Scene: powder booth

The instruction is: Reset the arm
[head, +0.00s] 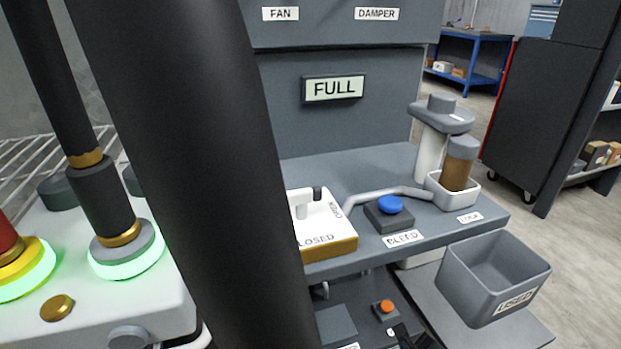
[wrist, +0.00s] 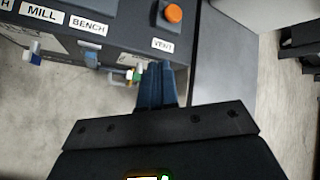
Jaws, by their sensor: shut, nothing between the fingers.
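My gripper (wrist: 157,72) shows in the wrist view, its two dark blue fingers together with nothing between them. The fingertips appear near the front of a dark box (wrist: 120,38), below its orange button (wrist: 173,13) and its VENT label. I cannot tell whether they touch the box. In the head view the orange button (head: 387,306) sits low, under the grey shelf. A large dark arm link of mine crosses the left half of that view and hides part of the bench.
The grey shelf (head: 375,167) carries a white block (head: 322,232) partly reading CLOSED, a blue BLEED button (head: 390,204) and a brown-filled cup (head: 458,165). A sign (head: 333,88) reads FULL. An empty grey USED bin (head: 493,277) stands at right. Two green-lit rings (head: 127,262) glow at left.

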